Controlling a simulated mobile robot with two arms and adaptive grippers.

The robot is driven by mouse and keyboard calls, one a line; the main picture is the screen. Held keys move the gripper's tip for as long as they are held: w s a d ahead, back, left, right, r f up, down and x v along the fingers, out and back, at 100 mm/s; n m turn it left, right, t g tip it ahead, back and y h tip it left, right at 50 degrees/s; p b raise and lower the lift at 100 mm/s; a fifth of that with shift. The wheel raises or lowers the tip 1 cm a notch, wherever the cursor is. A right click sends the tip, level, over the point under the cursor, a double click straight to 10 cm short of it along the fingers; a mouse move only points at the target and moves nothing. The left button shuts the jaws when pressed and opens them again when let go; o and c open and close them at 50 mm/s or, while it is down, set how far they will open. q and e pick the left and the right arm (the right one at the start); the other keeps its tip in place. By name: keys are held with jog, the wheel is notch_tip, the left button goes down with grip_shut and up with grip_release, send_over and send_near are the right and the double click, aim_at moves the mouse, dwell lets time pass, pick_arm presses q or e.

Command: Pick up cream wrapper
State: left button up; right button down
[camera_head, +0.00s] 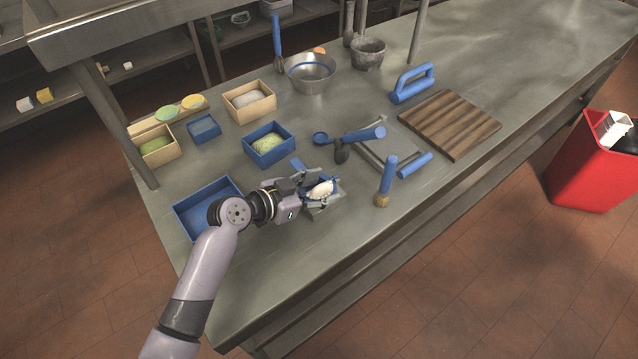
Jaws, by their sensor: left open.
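A small cream-white piece, which looks like the cream wrapper (321,189), is low over or on the steel counter (300,236) near its front edge. My left gripper (328,193) comes in from the left with its jaws open around this piece. The fingers hide part of it, and I cannot tell whether they touch it. Small blue parts show beside the jaws, too covered to make out. My right gripper is out of the picture.
An empty blue tray (190,222) lies left of my gripper. A blue-handled brush (387,180) stands to the right, near a wooden board (477,131). A red bin (577,175) stands off the counter.

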pick_arm(q)
jog(key=c, duration=0.9)
jog(key=shift+c, duration=0.2)
notch_tip(320, 180, up, 20)
jog(key=b, duration=0.1)
jog(key=s+a+r+n+t+y, duration=0.1)
jog(key=a+r+n+t+y, duration=0.3)
jog(key=a, duration=0.6)
jog(key=s+a+r+n+t+y, duration=0.1)
jog(key=a+r+n+t+y, duration=0.1)
jog(key=a+n+y, duration=0.65)
jog(key=w+d+f+m+g+h, duration=0.1)
jog(key=d+f+m+g+h, duration=0.2)
jog(key=d+m+h, duration=0.3)
jog(key=w+d+f+m+g+h, duration=0.1)
jog(key=d+m+h, duration=0.5)
jog(key=d, duration=0.6)
notch_tip(320, 180, down, 2)
jog(key=shift+d+f+g+h, duration=0.1)
jog(key=shift+d+g+h, duration=0.2)
jog(key=shift+g, duration=0.6)
